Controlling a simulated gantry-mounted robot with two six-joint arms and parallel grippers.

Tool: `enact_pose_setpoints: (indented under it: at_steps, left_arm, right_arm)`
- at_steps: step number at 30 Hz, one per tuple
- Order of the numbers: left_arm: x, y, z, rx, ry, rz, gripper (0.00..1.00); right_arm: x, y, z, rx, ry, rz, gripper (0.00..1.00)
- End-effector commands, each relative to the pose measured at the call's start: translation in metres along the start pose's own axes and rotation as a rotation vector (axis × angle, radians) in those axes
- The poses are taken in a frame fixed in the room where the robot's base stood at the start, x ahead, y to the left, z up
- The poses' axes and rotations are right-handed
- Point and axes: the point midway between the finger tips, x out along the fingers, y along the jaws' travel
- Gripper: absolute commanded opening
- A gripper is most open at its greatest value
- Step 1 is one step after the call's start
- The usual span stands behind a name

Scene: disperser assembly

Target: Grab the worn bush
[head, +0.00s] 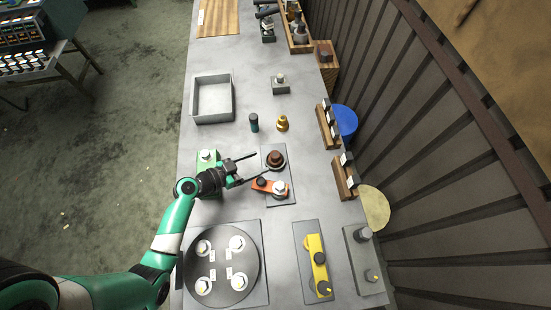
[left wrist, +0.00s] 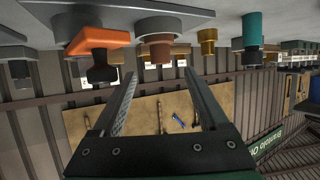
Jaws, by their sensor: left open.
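The worn bush looks to be the brown, rust-coloured stepped piece (head: 275,157) seated on a grey plate (head: 276,194). In the left wrist view, which is upside down, the brown piece (left wrist: 157,46) hangs at the top, just beyond the fingertips. My left gripper (head: 262,163) is open and empty, with its fingers pointing right toward the brown piece. In the left wrist view, the open fingers (left wrist: 162,76) are spread wider than its narrow end. I cannot tell whether they touch it. My right gripper is not in view.
An orange lever (head: 265,184) with a dark knob sits close beside the lower finger. A brass bush (head: 282,124) and a dark green cylinder (head: 254,123) stand behind. A grey tray (head: 195,105) is empty. A yellow lever fixture (head: 316,255) stands at the front right.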

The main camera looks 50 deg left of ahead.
Motion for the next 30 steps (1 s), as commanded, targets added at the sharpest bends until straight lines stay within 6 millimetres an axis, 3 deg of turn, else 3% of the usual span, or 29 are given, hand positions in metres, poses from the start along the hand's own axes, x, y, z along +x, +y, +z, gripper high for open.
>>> enact_pose_setpoints:
  at_steps: [3,11,20,28,30]
  left_arm:
    - [0.02,0.0,0.0,0.002,0.0,0.002,0.77]
    - [0.033,0.0,0.0,0.001,0.0,0.0,0.77]
    - [0.083,0.0,0.0,0.002,0.0,0.001,0.77]
    - [0.087,-0.001,-0.001,0.001,0.0,-0.001,0.77]
    - [0.087,-0.001,-0.001,0.001,0.0,-0.001,0.64]
  right_arm:
    - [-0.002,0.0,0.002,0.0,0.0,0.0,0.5]
    - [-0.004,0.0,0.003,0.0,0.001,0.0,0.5]
    - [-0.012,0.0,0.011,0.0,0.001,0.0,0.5]
    - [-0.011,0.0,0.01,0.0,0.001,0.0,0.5]
    - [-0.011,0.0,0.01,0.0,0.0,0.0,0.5]
